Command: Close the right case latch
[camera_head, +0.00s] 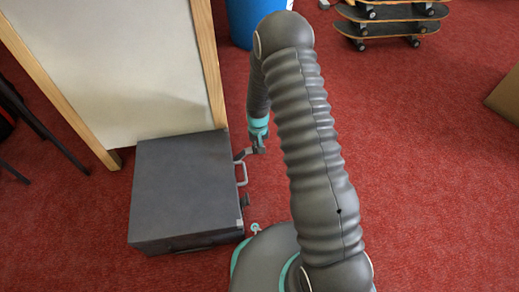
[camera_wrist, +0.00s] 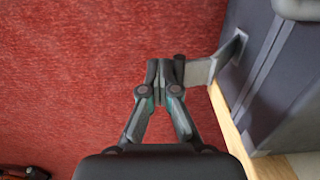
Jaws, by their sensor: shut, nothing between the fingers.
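A dark grey case (camera_head: 185,190) lies flat on the floor at the left of the head view, its handle side facing right. The right latch (camera_head: 241,155) is a pale metal flap at the far end of that side, sticking out from the case. In the wrist view the latch (camera_wrist: 207,69) juts toward my fingers, its outer end right at the right-hand finger; whether they touch I cannot tell. My gripper (camera_head: 259,145) is shut and empty, just outside the latch. In the wrist view the gripper (camera_wrist: 165,72) has its fingertips together.
The case handle (camera_head: 242,174) sits between the right latch and another latch (camera_head: 246,200) nearer my base. A wood-framed white board (camera_head: 120,70) stands right behind the case. A blue bin (camera_head: 252,20) and stacked skateboards (camera_head: 390,12) are farther back.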

